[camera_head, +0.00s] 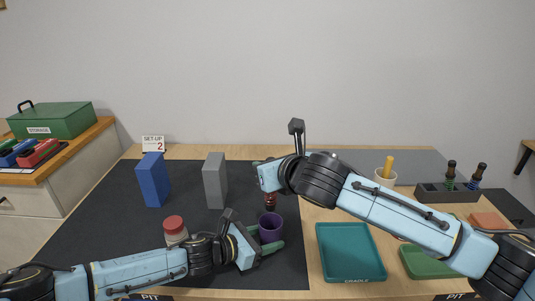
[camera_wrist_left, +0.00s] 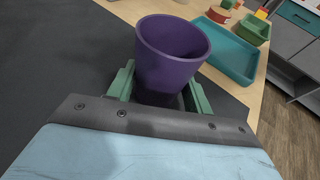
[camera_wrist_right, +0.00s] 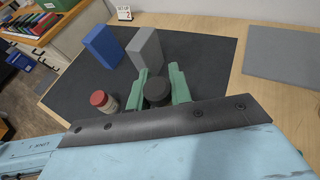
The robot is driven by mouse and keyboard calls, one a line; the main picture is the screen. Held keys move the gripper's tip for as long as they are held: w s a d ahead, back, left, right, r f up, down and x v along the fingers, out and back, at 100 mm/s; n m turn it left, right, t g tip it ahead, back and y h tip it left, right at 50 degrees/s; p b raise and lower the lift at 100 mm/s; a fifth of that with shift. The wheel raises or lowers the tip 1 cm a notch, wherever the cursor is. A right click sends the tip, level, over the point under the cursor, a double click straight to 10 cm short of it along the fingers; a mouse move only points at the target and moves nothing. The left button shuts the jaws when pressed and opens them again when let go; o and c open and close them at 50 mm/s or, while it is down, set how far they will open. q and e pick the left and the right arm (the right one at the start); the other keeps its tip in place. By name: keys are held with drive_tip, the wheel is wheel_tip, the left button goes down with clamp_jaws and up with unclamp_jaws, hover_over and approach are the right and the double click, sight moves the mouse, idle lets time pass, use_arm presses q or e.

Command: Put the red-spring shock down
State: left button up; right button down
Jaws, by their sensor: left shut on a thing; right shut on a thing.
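My left gripper (camera_wrist_left: 158,98) is shut on a purple cup (camera_wrist_left: 172,50), its green fingers on either side. The cup also shows in the head view (camera_head: 270,226), upright over the dark mat. My right gripper (camera_wrist_right: 158,90) is shut on a dark, round-topped part (camera_wrist_right: 157,90), seen end-on in the right wrist view. In the head view, a dark red piece of the red-spring shock (camera_head: 270,201) shows below my right wrist, just behind and above the cup. My right arm hides most of the shock and the right fingers. The visible inside of the cup looks empty.
A blue block (camera_head: 152,180), a grey block (camera_head: 215,181) and a red-lidded jar (camera_head: 175,230) stand on the dark mat (camera_head: 110,210). A teal CRADLE tray (camera_head: 350,278) lies to the right. A black rack (camera_head: 440,192) holds two other shocks. The cradle tray looks empty.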

sight(267, 204)
wheel_tip(267, 204, down, 11)
drive_tip(key=shift+f, duration=0.2)
idle(0.5)
drive_tip(key=c, duration=1.2)
unclamp_jaws()
drive_tip(key=s+d, duration=0.1)
drive_tip(key=s, duration=0.1)
drive_tip(key=s+d, duration=0.2)
drive_tip(key=s, duration=0.1)
drive_tip(key=s+d, duration=0.1)
drive_tip(key=s, duration=0.2)
drive_tip(key=shift+d, duration=0.3)
